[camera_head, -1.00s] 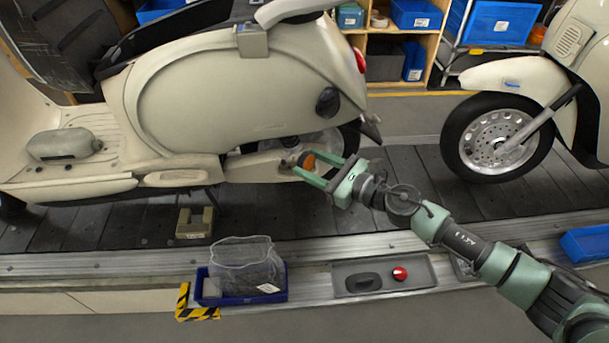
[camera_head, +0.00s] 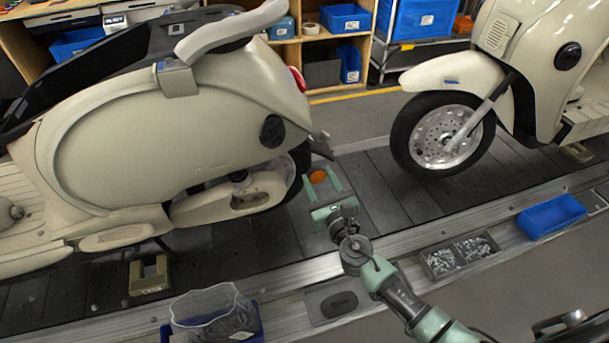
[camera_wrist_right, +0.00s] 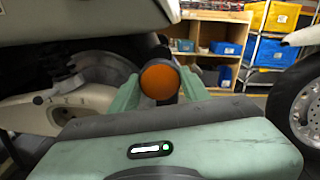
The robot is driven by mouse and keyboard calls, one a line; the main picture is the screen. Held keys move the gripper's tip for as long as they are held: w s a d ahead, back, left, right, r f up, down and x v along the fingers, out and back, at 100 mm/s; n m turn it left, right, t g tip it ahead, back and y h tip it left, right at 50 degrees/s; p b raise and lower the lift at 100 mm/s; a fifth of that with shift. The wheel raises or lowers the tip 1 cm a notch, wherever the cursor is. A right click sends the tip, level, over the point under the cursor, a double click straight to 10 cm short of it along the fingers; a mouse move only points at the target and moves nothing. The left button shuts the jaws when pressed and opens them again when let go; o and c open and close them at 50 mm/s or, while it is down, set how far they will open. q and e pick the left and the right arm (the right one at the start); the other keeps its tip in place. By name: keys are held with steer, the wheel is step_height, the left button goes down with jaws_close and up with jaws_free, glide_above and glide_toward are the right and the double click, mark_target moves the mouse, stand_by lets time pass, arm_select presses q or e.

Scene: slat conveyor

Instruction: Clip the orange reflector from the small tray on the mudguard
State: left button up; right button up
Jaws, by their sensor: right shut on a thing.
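The orange reflector (camera_head: 319,176) is a small round disc between the fingers of my right gripper (camera_head: 324,181), which is shut on it. In the right wrist view the reflector (camera_wrist_right: 160,82) faces the camera, between the green fingers. The dark tip of the rear mudguard (camera_head: 322,147) of the near cream scooter is just above and behind the gripper in the head view. A dark part stands behind the reflector in the wrist view; I cannot tell if they touch. My left gripper is not in view.
The near scooter's rear wheel (camera_head: 297,172) is left of the gripper. A second scooter's front wheel (camera_head: 443,135) stands to the right. Along the conveyor edge are a blue bin (camera_head: 552,215), a grey tray of metal parts (camera_head: 425,262) and a blue tray (camera_head: 258,326) with a clear bag.

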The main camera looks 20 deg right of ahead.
steer(key=shift+w, duration=0.35)
steer(key=b, duration=0.2)
glide_toward(303, 145)
steer(key=shift+w, duration=1.6)
steer(key=shift+w, duration=0.3)
steer(key=shift+w+a+b, duration=0.1)
steer(key=shift+w+b, duration=0.2)
steer(key=shift+w, duration=0.8)
steer(key=shift+w, duration=0.25)
steer(key=shift+r, duration=0.1)
steer(key=o, duration=1.4)
